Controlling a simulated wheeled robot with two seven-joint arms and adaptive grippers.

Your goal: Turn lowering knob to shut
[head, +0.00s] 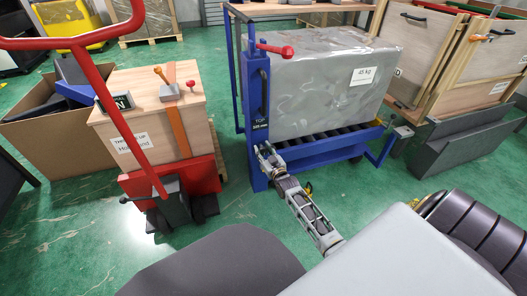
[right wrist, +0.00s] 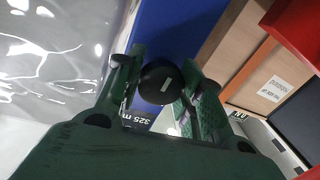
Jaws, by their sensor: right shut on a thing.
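My right gripper (head: 266,152) reaches the lower part of this post in the head view. In the right wrist view its two green-tinted fingers (right wrist: 157,90) stand on either side of the knob and are shut on it. The knob is hidden behind the gripper in the head view. My left gripper is not in view.
The trolley carries a large grey wrapped block (head: 325,85) marked 45 kg on rollers. A red lever (head: 275,50) sticks out near the post's top. A red pallet truck (head: 150,185) with a wooden box (head: 155,125) stands left. Wooden crates (head: 440,60) stand right.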

